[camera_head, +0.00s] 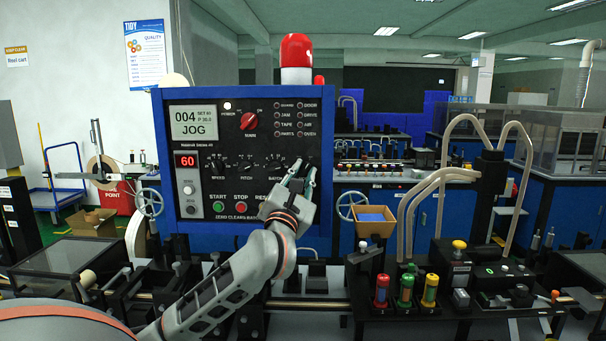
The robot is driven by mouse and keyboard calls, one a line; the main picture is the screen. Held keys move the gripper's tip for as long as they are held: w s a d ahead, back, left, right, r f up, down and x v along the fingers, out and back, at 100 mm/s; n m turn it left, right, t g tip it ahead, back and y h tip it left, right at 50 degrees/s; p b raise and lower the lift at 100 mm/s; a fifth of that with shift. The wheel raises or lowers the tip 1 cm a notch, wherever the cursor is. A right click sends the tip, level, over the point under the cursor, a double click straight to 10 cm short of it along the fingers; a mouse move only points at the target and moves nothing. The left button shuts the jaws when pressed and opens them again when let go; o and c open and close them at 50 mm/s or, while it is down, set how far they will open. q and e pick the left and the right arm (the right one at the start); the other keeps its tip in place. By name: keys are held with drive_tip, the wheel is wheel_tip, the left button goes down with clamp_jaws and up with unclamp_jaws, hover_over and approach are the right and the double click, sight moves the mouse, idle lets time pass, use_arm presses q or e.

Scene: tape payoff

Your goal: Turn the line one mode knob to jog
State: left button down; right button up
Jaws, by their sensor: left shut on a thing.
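The blue-framed control panel (240,150) stands upright in the middle of the head view. Its display (194,122) reads "004" with "JOG" in large letters below. My left gripper (301,172) is at the panel's lower right, its fingers pointing at the panel face. It is shut on a knob to the right of the one labelled BATCH. That knob, which I take for the mode knob, is hidden by the fingers, so its pointer and markings cannot be read. My right gripper is not in view.
A red main switch (249,121), a green start button (219,206) and a red stop button (241,207) are on the panel. A red beacon (296,52) tops it. A cardboard bin (372,226) and red, green and yellow cylinders (405,290) stand to the right.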

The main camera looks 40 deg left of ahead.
use_arm(q)
drive_tip(key=c, duration=2.2)
unclamp_jaws()
drive_tip(key=shift+r, duration=0.1)
drive_tip(key=shift+o, duration=0.2)
drive_tip(key=shift+w, duration=0.1)
drive_tip(key=v, duration=0.7)
drive_tip(key=shift+s, duration=0.2)
drive_tip(key=shift+d+f, duration=0.1)
drive_tip(key=shift+f, duration=0.15)
